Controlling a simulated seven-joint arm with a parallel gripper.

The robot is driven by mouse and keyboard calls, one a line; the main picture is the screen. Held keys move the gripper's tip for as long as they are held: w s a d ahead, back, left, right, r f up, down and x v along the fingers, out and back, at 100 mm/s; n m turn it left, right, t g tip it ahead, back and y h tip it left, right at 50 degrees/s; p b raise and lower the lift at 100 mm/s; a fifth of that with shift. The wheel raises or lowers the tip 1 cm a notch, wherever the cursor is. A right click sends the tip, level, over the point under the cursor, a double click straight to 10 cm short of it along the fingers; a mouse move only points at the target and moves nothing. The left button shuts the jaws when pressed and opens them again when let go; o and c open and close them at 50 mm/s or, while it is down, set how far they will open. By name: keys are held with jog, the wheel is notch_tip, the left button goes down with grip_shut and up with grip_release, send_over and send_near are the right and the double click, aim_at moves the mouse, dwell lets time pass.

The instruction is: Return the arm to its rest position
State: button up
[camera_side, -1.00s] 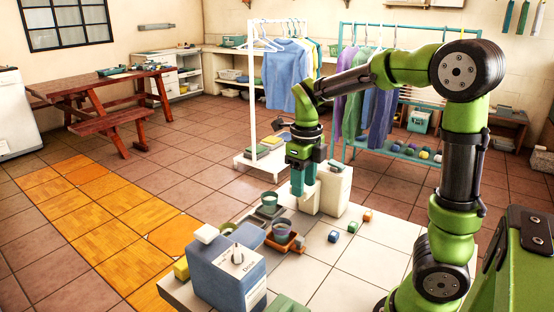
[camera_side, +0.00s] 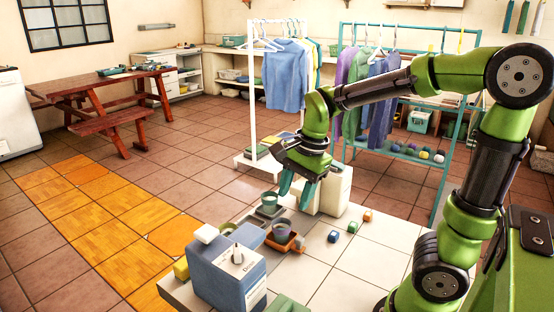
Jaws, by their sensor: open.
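My gripper (camera_side: 293,187) has teal fingers and hangs in the air above the white-tiled worktop (camera_side: 345,272). It is open and nothing shows between its fingers. It is tilted, with the fingertips pointing down. A cream block-shaped container (camera_side: 336,190) stands behind and to the right of the fingers, partly hidden by them. My green and black arm reaches in from the right, bent high at the elbow.
Small blue (camera_side: 333,237), green (camera_side: 352,227) and orange (camera_side: 367,216) cubes lie to the right. A blue-grey box (camera_side: 228,275) stands in front. Clothes racks stand behind.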

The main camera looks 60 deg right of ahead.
jog(key=s+a+r+n+t, duration=0.4)
jog(key=s+a+n, duration=0.3)
jog(key=n, duration=0.7)
jog(key=shift+a+r+n+t+y, duration=0.3)
jog(key=shift+n+t+y, duration=0.1)
jog(key=shift+t, duration=0.1)
